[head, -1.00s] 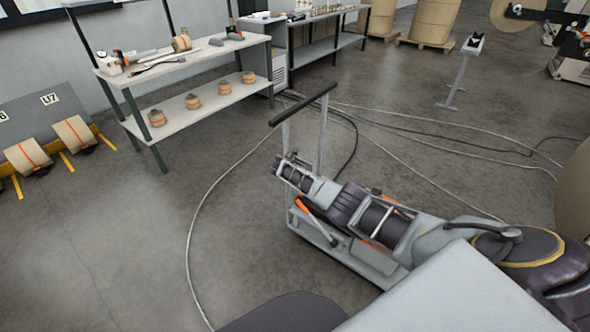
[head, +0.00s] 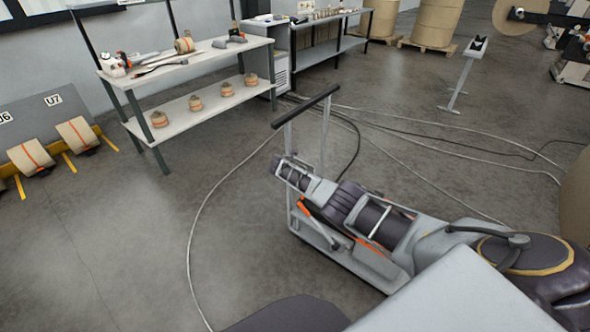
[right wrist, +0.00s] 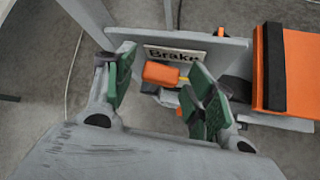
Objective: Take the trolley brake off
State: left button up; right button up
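The trolley (head: 327,248) stands on the floor with its dark push bar (head: 303,104) upright at the far end. In the right wrist view a plate on it carries a "Brake" label (right wrist: 173,54). Just below the label is an orange brake piece (right wrist: 160,74). My right gripper (right wrist: 158,88) is open, its green-padded fingers on either side of the orange piece in the picture; I cannot tell whether they touch it. In the head view my right arm reaches over the trolley, and its fingers cannot be made out. My left gripper is not in view.
An orange block with a black strip (right wrist: 288,68) lies right of the brake piece. A shelf bench (head: 200,105) with tools and small rolls stands at the back left. Cables (head: 205,205) run over the floor around the trolley. Open floor lies to the left.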

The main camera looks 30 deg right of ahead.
dwell(0.4)
jog(key=shift+s+a+r, duration=0.1)
jog(key=shift+a+r, duration=0.05)
jog(key=shift+s+a+r, duration=0.2)
jog(key=v, duration=1)
jog(key=shift+s+a+r, duration=0.2)
jog(key=shift+s, duration=0.05)
dwell(1.0)
dwell(0.5)
